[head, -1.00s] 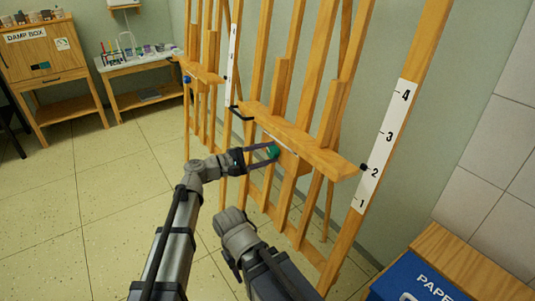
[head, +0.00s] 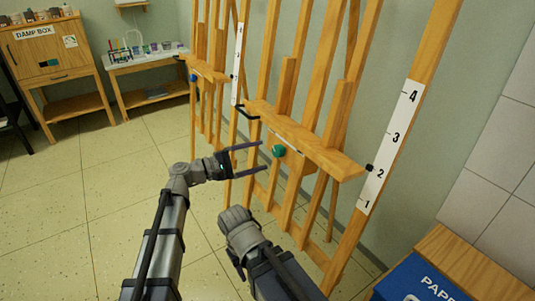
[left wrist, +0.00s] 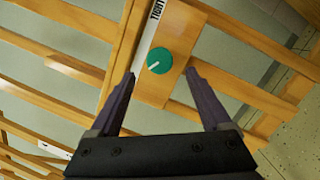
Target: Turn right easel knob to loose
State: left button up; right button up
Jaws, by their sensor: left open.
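The green round knob (head: 279,151) sits on the front of the right wooden easel (head: 310,148), just below its ledge. In the left wrist view the knob (left wrist: 159,61) shows a white pointer line slanting toward the lower left. A white label beside it reads "TIGHT" (left wrist: 156,12). My left gripper (head: 262,156) is open, with its two fingers pointing at the knob. The knob lies beyond the fingertips and between their lines, apart from them. My right arm (head: 245,240) reaches in at the bottom middle; its gripper fingers are not visible.
A second easel (head: 207,72) with a blue knob (head: 193,78) stands farther left. A numbered white scale (head: 391,145) runs up the right easel's post. A blue paper box (head: 418,281) is at lower right. The floor at left is open.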

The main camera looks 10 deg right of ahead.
pick_arm(q)
jog(key=shift+s+a, duration=0.2)
jog(key=shift+a, duration=0.85)
jog(key=s+a+f+m+g+y, duration=0.1)
jog(key=s+a+f+m+y, duration=0.1)
jog(key=s+a+f+y, duration=0.4)
jog(key=s+a+f+m+y, duration=0.2)
jog(key=a+f, duration=0.1)
jog(key=f, duration=0.5)
jog(key=s+a+f+m+g+y, duration=0.15)
jog(key=s+a+f+y, duration=0.3)
jog(key=a, duration=0.55)
jog(key=s+a+f+m+y, duration=0.25)
jog(key=s+a+y, duration=0.25)
jog(key=a, duration=0.4)
jog(key=s+d+m+g+y, duration=0.1)
jog(key=s+d+m, duration=0.35)
jog(key=d, duration=0.55)
notch_tip(320, 180, up, 32)
jog(key=p, duration=3.3)
jog(key=shift+s+d+r+n, duration=0.25)
jog(key=shift+s+d+n, duration=0.15)
jog(key=shift+d+n, duration=0.05)
